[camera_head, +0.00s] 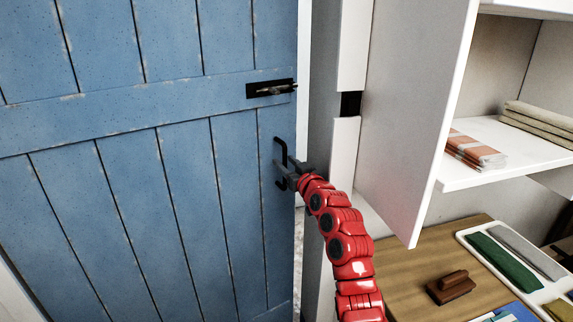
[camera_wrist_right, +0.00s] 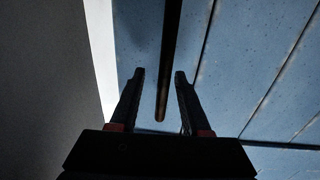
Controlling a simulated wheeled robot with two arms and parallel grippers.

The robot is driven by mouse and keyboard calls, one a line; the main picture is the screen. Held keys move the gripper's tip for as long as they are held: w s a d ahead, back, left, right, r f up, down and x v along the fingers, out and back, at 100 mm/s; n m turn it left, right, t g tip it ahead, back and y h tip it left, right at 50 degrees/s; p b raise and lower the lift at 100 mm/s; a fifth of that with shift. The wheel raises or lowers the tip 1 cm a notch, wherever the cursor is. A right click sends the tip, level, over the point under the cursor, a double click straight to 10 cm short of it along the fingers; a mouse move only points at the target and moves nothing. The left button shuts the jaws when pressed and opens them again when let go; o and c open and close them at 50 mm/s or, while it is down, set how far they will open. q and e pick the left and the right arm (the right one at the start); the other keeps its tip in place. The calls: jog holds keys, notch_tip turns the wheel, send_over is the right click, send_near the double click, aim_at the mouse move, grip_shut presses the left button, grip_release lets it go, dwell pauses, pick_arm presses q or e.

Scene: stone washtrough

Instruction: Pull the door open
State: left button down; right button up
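The blue plank door (camera_head: 180,215) fills the left of the head view. It has a black upright pull handle (camera_head: 281,151) near its right edge. My right gripper (camera_head: 281,174) is at the lower part of this handle, its red arm coming from the lower right. In the right wrist view, the dark handle bar (camera_wrist_right: 171,60) runs down between the two fingers of my right gripper (camera_wrist_right: 159,73). The fingers are open, with a gap showing on each side of the bar. The blue door (camera_wrist_right: 250,60) is behind it. My left gripper is not in view.
A black bolt latch (camera_head: 270,88) sits above the handle. A pale strip shows between the door edge and the grey frame (camera_head: 322,110). At right, a white cabinet door (camera_head: 415,110) stands beside a shelf (camera_head: 500,160) with folded cloths. A wooden counter (camera_head: 405,280) holds a brush and tray.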

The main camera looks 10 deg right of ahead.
aim_at(286, 149)
jog(key=shift+a+r, duration=0.1)
jog(key=shift+r, duration=0.3)
notch_tip(286, 149, up, 3)
jog(key=shift+f, duration=0.1)
jog(key=s+a+r, duration=0.1)
jog(key=s+a, duration=0.2)
jog(key=s, duration=1.2)
jog(key=shift+s+a+r+b, duration=0.15)
jog(key=shift+s+r+b, duration=0.1)
jog(key=shift+s+b, duration=0.1)
